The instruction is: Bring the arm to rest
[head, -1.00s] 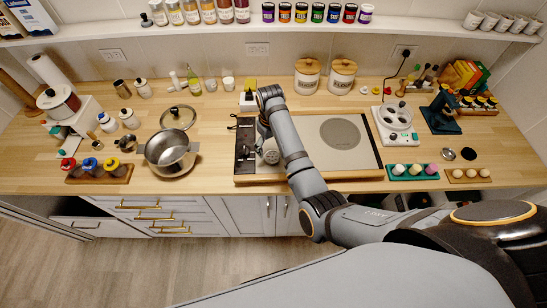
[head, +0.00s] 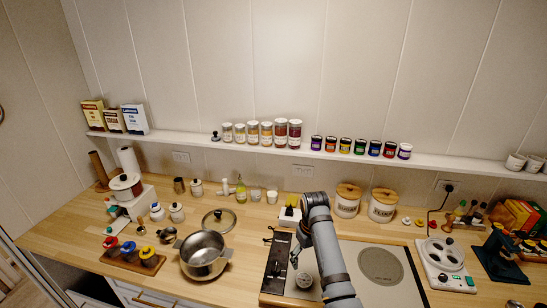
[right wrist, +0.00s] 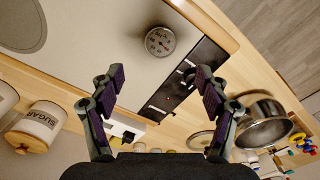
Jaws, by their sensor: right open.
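My right arm (head: 329,262) reaches in from the bottom of the head view over the board with the light panel. Its gripper is mostly hidden behind the arm there. In the right wrist view the right gripper (right wrist: 155,82) is open, with two dark padded fingers apart and nothing between them. A round dial (right wrist: 160,41) lies on the panel beyond the fingertips; it also shows in the head view (head: 303,280). My left gripper is not in view.
A steel pot (head: 204,257) stands left of the board, its glass lid (head: 219,221) behind it. Canisters (head: 347,200) stand behind the board, a white appliance (head: 445,265) right of it. A wall shelf (head: 250,143) holds jars. The panel's right part is clear.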

